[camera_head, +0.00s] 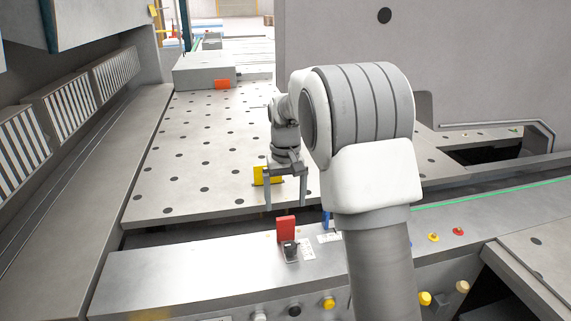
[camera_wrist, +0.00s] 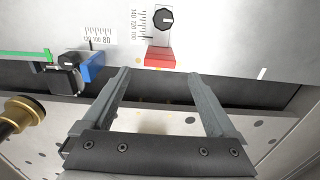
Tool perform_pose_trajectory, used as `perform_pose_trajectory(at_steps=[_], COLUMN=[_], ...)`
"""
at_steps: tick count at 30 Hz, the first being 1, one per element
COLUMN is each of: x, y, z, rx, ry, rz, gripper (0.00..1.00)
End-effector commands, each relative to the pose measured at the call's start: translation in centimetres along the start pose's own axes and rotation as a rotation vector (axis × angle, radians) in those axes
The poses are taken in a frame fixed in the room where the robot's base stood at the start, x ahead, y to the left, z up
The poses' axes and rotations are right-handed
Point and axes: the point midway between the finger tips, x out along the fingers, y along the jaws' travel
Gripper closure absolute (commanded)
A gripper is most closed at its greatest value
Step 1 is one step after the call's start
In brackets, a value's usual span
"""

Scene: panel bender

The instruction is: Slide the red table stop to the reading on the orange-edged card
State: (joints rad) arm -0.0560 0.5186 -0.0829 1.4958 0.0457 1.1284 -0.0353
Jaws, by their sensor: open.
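The red table stop (camera_head: 286,229) stands upright at the back edge of the front ledge. In the wrist view the red stop (camera_wrist: 160,57) lies just beyond my fingertips, roughly centred between them. A black knob (camera_wrist: 163,18) is beside it, with a printed scale (camera_wrist: 143,24) reading 140, 120 and 100. My gripper (camera_head: 286,206) is open and empty, fingers pointing down, just above and behind the stop. It also shows in the wrist view (camera_wrist: 158,74). I cannot make out an orange-edged card in either view.
A blue stop (camera_wrist: 92,67) with its own scale (camera_wrist: 101,36) stands near the red one. A dark gap separates table and ledge.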

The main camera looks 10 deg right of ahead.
Motion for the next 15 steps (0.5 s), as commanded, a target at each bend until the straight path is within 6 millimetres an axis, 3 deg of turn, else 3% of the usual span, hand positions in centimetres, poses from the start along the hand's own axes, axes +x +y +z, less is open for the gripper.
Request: perform_pose_trajectory(at_steps=[6,15], x=[-5.8,-11.3], y=[0.0,0.0], z=[-0.1,0.0], rx=[0.0,0.0], ry=[0.005,0.002], rz=[0.001,0.001], gripper=[0.07,0.07])
